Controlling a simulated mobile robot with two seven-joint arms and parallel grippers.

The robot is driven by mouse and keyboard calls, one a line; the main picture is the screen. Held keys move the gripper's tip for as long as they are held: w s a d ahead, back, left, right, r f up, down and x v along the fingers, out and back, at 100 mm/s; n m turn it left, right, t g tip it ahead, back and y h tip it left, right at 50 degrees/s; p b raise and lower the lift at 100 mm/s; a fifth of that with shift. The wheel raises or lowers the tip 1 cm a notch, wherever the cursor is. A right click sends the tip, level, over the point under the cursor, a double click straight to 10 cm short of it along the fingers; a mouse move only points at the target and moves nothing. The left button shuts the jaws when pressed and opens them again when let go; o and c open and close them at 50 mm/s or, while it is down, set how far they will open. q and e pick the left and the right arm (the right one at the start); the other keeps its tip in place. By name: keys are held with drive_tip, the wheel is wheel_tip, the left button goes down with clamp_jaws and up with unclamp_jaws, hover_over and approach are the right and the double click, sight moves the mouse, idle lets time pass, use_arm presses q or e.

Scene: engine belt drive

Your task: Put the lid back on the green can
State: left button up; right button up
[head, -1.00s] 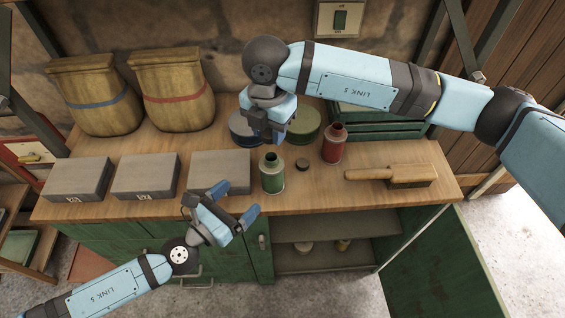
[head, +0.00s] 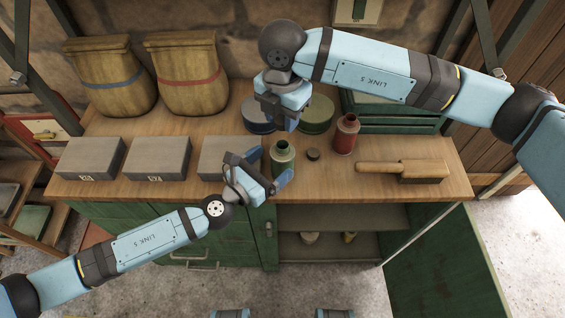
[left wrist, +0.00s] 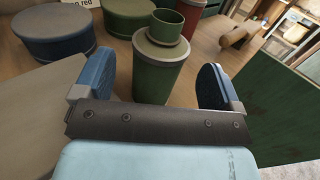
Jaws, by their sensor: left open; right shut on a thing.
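The green can (head: 282,160) stands upright near the bench's front edge, its neck open at the top. It also shows in the left wrist view (left wrist: 158,75), ahead of my palm and between the lines of my fingers. My left gripper (head: 268,167) is open at the can, with no contact that I can make out. My right gripper (head: 280,118) is shut above the bench, behind the can and in front of the round tins; what it holds is hidden in the head view.
A red can (head: 346,135) and a wooden brush (head: 405,169) are on the right. A blue tin (head: 256,122) and a green tin (head: 318,113) stand behind. Grey blocks (head: 157,158) line the left; the nearest block (head: 222,158) is close to my left gripper.

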sight(283, 154)
use_arm(q)
drive_tip(key=shift+x, duration=2.3)
drive_tip(key=c, duration=1.4)
use_arm(e)
drive_tip(key=shift+f, duration=2.5)
drive_tip(key=shift+f, duration=0.1)
drive_tip(key=shift+f, duration=0.8)
drive_tip(key=shift+f, duration=0.55)
